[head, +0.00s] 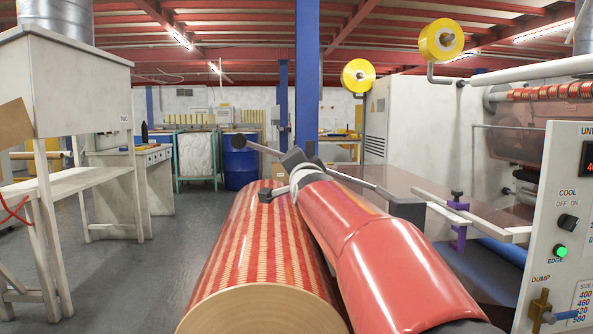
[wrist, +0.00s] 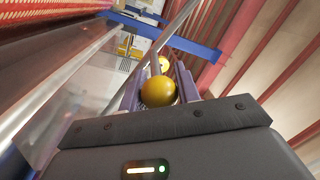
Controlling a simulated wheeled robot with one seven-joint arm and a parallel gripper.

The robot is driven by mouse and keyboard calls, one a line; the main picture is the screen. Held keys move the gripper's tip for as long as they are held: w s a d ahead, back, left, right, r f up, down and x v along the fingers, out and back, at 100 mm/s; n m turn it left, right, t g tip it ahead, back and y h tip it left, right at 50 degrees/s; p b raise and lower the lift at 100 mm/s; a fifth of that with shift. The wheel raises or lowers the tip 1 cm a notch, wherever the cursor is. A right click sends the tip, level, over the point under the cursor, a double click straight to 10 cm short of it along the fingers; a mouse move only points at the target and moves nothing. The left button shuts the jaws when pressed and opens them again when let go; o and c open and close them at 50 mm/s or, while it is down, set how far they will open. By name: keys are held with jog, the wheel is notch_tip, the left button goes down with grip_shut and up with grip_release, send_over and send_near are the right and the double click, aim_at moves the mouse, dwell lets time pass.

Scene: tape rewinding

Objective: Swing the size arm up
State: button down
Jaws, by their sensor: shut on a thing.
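My dark gripper body (head: 296,160) is above the far end of the striped roll (head: 255,240). I cannot tell the arm's exact angle.
The control panel (head: 560,200), with a green lamp and the DUMP lever, stands at the right. A purple clamp (head: 459,236) is on a pale bar right of my forearm. A white table (head: 75,185) stands at the left. Grey floor is free left of the roll.

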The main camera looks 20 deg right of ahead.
jog(key=shift+s+r, duration=0.1)
jog(key=shift+r, duration=0.3)
jog(key=c, duration=1)
grip_release()
jog(key=shift+f, duration=0.15)
jog(key=v, duration=0.7)
jog(key=shift+s+b, duration=0.3)
jog(key=shift+s, duration=0.05)
jog(key=s+a+f+n+g+y, duration=0.1)
jog(key=s+a+f+n+g, duration=0.2)
jog(key=s+f, duration=0.6)
jog(key=s+a+f+n+g+y, duration=0.1)
jog(key=s+a+f+n+g, duration=0.3)
jog(key=s+f, duration=0.6)
jog(key=s+a+f+n+g+y, duration=0.2)
jog(key=s+f+n+g, duration=0.4)
jog(key=s+f, duration=0.4)
jog(key=shift+a+f+n, duration=0.15)
jog(key=shift+a+f, duration=0.05)
jog(key=shift+f, duration=0.5)
jog(key=shift+a+f+n, duration=0.1)
jog(key=shift+a+f, duration=0.15)
jog(key=shift+f, duration=0.45)
jog(key=shift+a+f+n, duration=0.15)
jog(key=shift+a+f, duration=0.05)
jog(key=shift+f, duration=0.55)
